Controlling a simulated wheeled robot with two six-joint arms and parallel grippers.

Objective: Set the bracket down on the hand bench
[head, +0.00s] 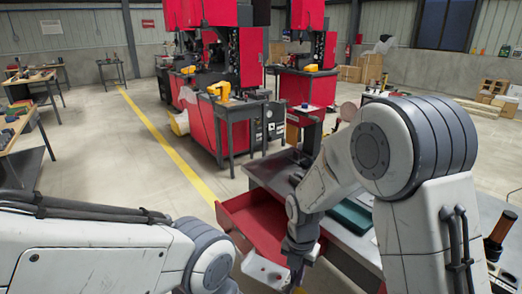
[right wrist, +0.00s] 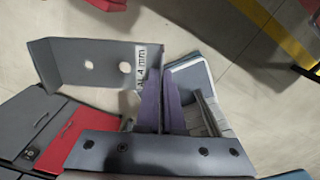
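The bracket (right wrist: 85,65) is a grey bent metal plate with two round holes and a white label on its end flange. In the head view, its pale plate (head: 264,271) shows low in the middle, beside my right gripper (head: 297,272). In the right wrist view, the purple fingers of my right gripper (right wrist: 165,103) are close together at the bracket's label end and appear shut on it. The bracket is in the air, in front of a grey-topped bench (head: 272,172) with an open red drawer (head: 238,215). My left forearm shows at lower left; its gripper is out of frame.
A green case (head: 350,217) lies on the bench top, partly behind my right arm. Red machines (head: 205,125) and a grey table (head: 238,108) stand beyond. Open floor with a yellow line (head: 165,145) lies to the left.

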